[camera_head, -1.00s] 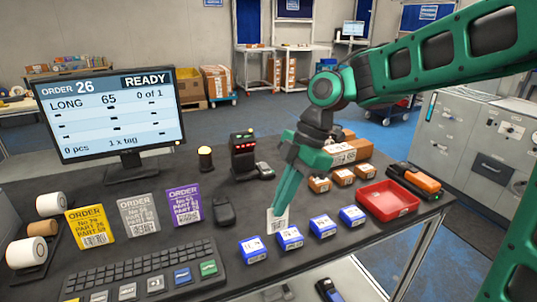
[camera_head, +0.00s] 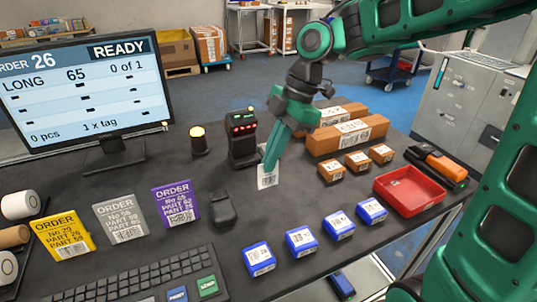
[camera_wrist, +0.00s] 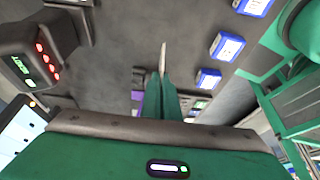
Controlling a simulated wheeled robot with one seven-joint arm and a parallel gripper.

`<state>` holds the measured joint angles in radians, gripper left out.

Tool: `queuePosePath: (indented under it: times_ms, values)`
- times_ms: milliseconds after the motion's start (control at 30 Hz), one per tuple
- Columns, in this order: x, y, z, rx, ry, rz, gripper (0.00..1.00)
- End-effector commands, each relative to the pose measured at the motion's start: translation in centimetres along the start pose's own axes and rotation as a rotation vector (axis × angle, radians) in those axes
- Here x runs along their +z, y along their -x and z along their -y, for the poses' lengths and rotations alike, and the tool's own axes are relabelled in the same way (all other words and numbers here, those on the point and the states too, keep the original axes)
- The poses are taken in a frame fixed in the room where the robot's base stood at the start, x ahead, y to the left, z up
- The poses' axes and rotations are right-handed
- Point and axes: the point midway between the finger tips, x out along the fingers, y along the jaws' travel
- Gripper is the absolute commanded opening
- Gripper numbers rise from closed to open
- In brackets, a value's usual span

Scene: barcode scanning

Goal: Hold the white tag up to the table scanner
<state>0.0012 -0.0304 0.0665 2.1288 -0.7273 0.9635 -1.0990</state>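The white tag (camera_head: 267,177), with a dark code printed on it, hangs upright from the fingertips of my gripper (camera_head: 271,160). My gripper is shut on the tag's upper edge. In the wrist view the tag (camera_wrist: 163,57) shows edge-on beyond the closed green fingers. The black table scanner (camera_head: 243,140) with red lights stands just behind and left of the tag, apart from it. The scanner also shows at the left of the wrist view (camera_wrist: 40,55).
A monitor (camera_head: 85,95) reads READY and 0 of 1. Several blue boxes (camera_head: 301,240) lie in front, brown boxes (camera_head: 347,134) behind right, and a red tray (camera_head: 408,192) at right. A small dark device (camera_head: 223,208) lies left of the tag.

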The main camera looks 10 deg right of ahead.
Motion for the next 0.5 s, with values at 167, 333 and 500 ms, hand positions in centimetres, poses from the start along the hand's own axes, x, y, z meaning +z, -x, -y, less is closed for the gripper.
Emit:
queuePosePath:
  times_ms: [167, 333, 500]
  values:
    - [0.6, 0.2, 0.0, 0.004, -0.01, 0.0, 0.0]
    - [1.0, -0.1, -0.5, 0.004, -0.013, 0.0, 0.0]
    - [1.5, -1.2, -1.6, 0.004, -0.014, -0.001, 0.0]
